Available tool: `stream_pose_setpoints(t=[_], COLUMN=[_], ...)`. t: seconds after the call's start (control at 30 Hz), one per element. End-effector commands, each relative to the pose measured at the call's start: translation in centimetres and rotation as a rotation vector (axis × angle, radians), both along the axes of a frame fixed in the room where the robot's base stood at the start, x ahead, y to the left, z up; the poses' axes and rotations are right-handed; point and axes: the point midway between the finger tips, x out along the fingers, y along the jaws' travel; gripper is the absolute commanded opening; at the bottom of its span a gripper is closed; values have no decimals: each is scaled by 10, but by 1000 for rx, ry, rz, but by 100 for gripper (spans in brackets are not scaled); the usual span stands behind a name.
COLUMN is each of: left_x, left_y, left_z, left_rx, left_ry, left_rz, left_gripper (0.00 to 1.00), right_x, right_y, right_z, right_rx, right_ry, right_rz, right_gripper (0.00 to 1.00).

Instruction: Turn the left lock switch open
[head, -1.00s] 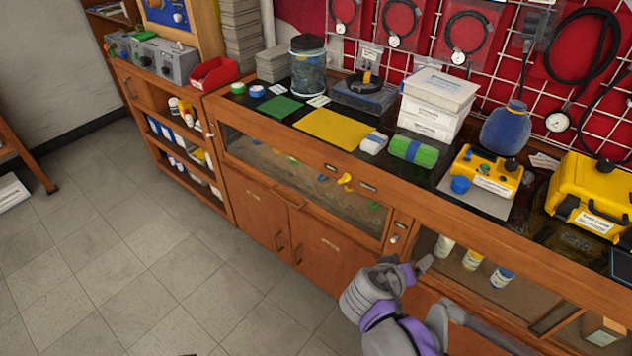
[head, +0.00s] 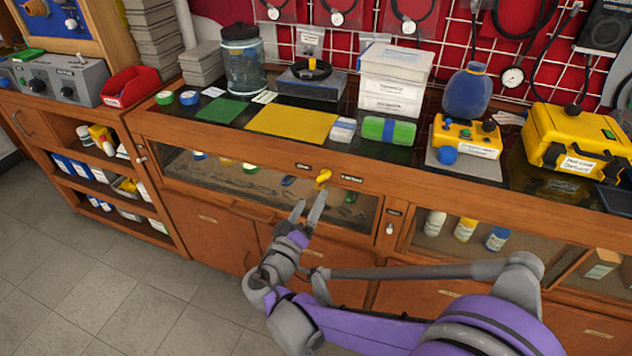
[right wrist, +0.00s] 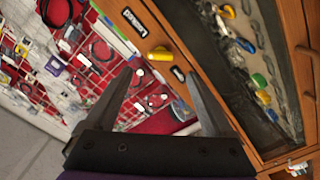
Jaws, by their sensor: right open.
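The left lock switch is a small yellow knob (head: 323,177) on the wooden front rail of the bench, above the left glass panel, with a dark label on each side. In the right wrist view the yellow knob (right wrist: 160,54) shows just beyond and between the fingertips. My right gripper (head: 308,204) is open and empty, below and slightly left of the knob in the head view, apart from it. In the right wrist view its two fingers (right wrist: 158,74) are spread wide. My left gripper is out of view.
A smaller pale switch (head: 390,229) sits on the post between the glass panels. The benchtop holds a yellow mat (head: 305,127), a green roll (head: 389,131), white boxes (head: 392,80) and a yellow case (head: 570,140). Open floor lies at lower left.

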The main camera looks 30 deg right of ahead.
Motion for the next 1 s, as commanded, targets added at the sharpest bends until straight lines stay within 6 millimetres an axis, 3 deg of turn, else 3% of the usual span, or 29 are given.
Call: stream_pose_setpoints(t=[0.2,0.4,0.87,1.0], left_x=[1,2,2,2], left_y=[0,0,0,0], left_z=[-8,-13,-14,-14], left_rx=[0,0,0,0], left_ry=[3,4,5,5], left_rz=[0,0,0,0], left_gripper=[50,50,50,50], right_x=[28,48,57,56], right_y=[-35,-57,-67,-66], right_z=[-2,-1,0,0], right_rx=[-1,-1,0,0], right_ry=[3,2,2,2], right_rz=[-5,-2,0,0], right_gripper=[88,88,88,62])
